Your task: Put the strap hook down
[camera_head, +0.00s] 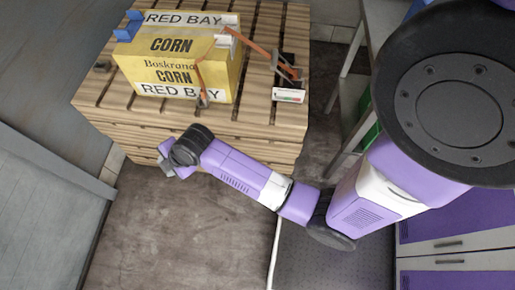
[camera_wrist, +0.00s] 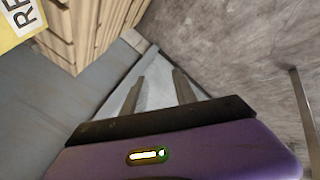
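An orange strap (camera_head: 257,48) runs over the top right of the yellow corn box (camera_head: 168,72). One end hangs down the box front to a small greyish hook (camera_head: 203,100) near the pallet top. The other end reaches a dark piece (camera_head: 288,68), perhaps a ratchet, on the pallet's right. My gripper (camera_head: 166,171) is low in front of the pallet, apart from strap and hook. In the wrist view its two fingers (camera_wrist: 160,90) are spread with nothing between them. The hook is not visible in the wrist view.
The slatted wooden pallet stack (camera_head: 262,110) carries the box and a small white labelled box (camera_head: 289,95). Blue corner pieces (camera_head: 128,27) sit at the box's left. A metal shelf (camera_head: 350,110) stands at right. Floor (camera_head: 150,235) in front is clear.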

